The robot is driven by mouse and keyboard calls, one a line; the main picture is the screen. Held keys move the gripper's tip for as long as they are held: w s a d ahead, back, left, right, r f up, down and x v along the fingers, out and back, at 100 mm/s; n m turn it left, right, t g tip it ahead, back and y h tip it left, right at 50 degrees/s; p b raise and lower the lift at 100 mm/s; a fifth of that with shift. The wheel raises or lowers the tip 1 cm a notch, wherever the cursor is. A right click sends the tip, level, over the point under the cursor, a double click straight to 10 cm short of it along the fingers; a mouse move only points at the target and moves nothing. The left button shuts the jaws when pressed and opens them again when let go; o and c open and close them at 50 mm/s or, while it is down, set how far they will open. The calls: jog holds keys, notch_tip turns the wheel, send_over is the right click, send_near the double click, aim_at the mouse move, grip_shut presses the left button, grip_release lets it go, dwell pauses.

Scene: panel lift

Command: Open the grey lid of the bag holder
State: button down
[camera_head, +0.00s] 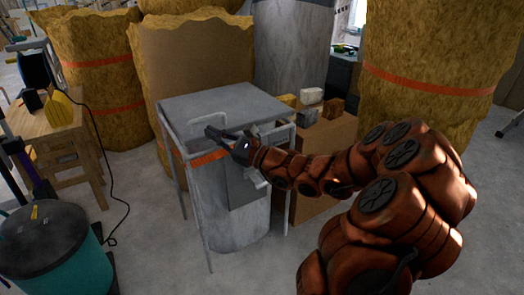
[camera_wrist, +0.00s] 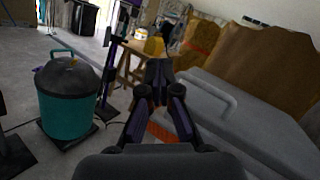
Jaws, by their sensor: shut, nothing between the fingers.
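The bag holder is a metal frame stand (camera_head: 171,160) with a grey bag (camera_head: 215,205) and an orange band inside it. Its flat grey lid (camera_head: 235,102) lies level on top and looks shut. A bent handle (camera_head: 208,119) rises from the lid near its front left part. My gripper (camera_head: 209,131) is shut and empty, at the lid's front edge close to the handle. In the wrist view the fingers (camera_wrist: 158,68) meet, with the grey lid (camera_wrist: 245,120) and its handle (camera_wrist: 217,93) to their right. I cannot tell whether the fingers touch the lid.
A teal bin with a dark lid (camera_head: 50,250) stands at the lower left. A wooden table (camera_head: 65,140) is at the left. Large yellow insulation rolls (camera_head: 105,75) stand behind. A cardboard box (camera_head: 318,165) with several blocks is right of the stand. Floor in front is clear.

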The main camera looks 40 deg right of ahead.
jog(key=d+f+m+t+h+b, duration=0.3)
jog(key=d+f+m+h, duration=0.4)
jog(key=d, duration=0.5)
jog(key=m+h+b, duration=0.3)
jog(key=m+h, duration=0.1)
jog(key=h, duration=0.1)
send_near(264, 136)
notch_tip(264, 136, up, 3)
jog(key=a, duration=0.1)
jog(key=x, duration=0.2)
jog(key=b+x, duration=0.1)
jog(key=x, duration=0.1)
jog(key=b+x, duration=0.1)
jog(key=x, duration=0.2)
jog(key=shift+w+a+f, duration=0.15)
jog(key=shift+w+a, duration=0.05)
jog(key=shift+a, duration=0.05)
jog(key=shift+x, duration=0.8)
jog(key=shift+s+r, duration=0.1)
jog(key=shift+r, duration=0.15)
